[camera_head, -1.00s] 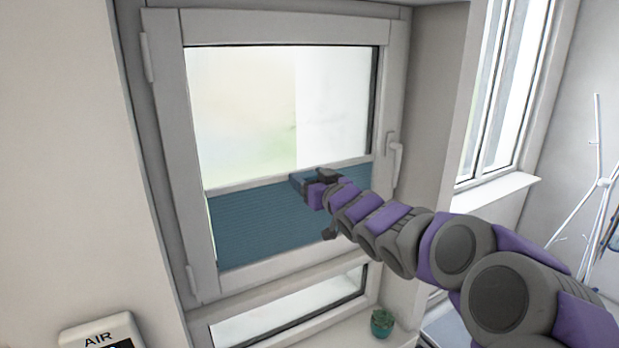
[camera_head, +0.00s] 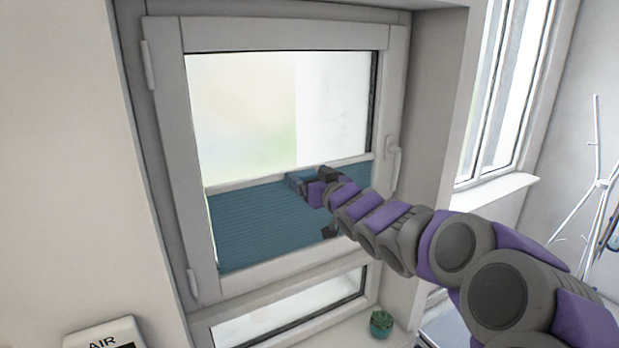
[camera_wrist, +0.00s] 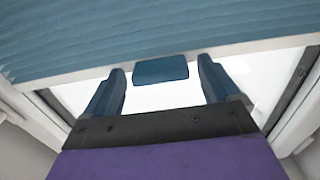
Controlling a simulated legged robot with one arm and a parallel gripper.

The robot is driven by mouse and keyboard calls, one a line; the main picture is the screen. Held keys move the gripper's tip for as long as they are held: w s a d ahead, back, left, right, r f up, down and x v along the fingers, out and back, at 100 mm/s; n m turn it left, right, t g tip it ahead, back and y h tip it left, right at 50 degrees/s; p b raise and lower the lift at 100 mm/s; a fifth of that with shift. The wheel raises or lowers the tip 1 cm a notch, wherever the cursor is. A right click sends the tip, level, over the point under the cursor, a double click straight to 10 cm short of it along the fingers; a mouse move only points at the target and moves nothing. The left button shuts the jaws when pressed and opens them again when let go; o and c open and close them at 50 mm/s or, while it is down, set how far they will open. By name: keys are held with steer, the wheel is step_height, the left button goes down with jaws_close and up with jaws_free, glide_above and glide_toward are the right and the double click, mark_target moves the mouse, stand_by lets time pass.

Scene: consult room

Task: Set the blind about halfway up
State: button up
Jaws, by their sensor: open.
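The blue pleated blind (camera_head: 260,228) covers the lower part of the window, with the glass clear above it. Its pale top rail (camera_head: 240,183) crosses the window a little below mid-height. In the wrist view the blind (camera_wrist: 150,32) fills the top, with the pale rail (camera_wrist: 235,48) along its edge. A small blue tab (camera_wrist: 160,70) sticks out from the rail.
The window handle (camera_head: 394,165) is on the frame right of my gripper. A small potted plant (camera_head: 381,323) stands on the sill below. A wall unit marked AIR (camera_head: 103,333) is at lower left. A coat stand (camera_head: 600,190) is at far right.

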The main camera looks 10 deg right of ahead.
steer(key=v, duration=1.7)
steer(key=shift+s, duration=0.15)
steer(key=s+a+f+m+g+h+b, duration=0.1)
steer(key=s+f+g+h+b, duration=0.3)
steer(key=f, duration=0.9)
steer(key=s+f+m+g+h+b, duration=0.1)
steer(key=s+f+g+b, duration=0.45)
steer(key=f, duration=0.75)
steer(key=s+a+f+g+b, duration=0.1)
steer(key=s+f+g+b, duration=0.1)
steer(key=s, duration=0.6)
steer(key=s+a+f+m+g+b, duration=0.1)
steer(key=s+f+g, duration=0.3)
steer(key=s, duration=0.5)
steer(key=s+a+f+g+b, duration=0.2)
steer(key=s+f+g+b, duration=0.1)
steer(key=s+f, duration=0.4)
steer(key=shift+s+a+m+h+b, duration=0.3)
steer(key=shift+s+a+b, duration=0.05)
steer(key=shift+s, duration=0.6)
steer(key=shift+g, duration=0.25)
